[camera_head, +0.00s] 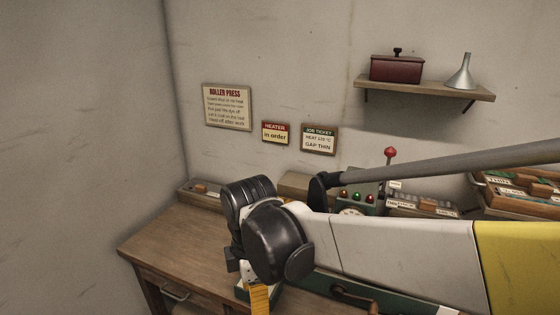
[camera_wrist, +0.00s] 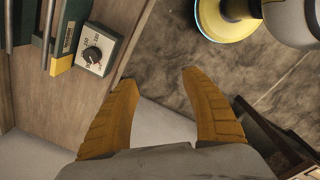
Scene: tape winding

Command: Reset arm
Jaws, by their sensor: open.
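My gripper (camera_wrist: 160,105) is open and empty in the wrist view, its two yellow-orange fingers spread wide. It hangs over the bench's front edge, with the floor seen between and beyond the fingers. In the head view my arm reaches in from the right, and one yellow finger (camera_head: 259,298) shows below the black wrist. The rest of the gripper is hidden there. A green machine with a white dial plate (camera_wrist: 92,49) and dark knob lies to the upper left of the fingers in the wrist view.
The wooden bench (camera_head: 175,238) is clear at its left end. A control box with coloured lamps (camera_head: 357,195) and a red-knobbed lever (camera_head: 390,153) stands behind my arm. Trays of labelled parts (camera_head: 520,192) sit at the right. A wall shelf (camera_head: 425,90) holds a red box and a funnel.

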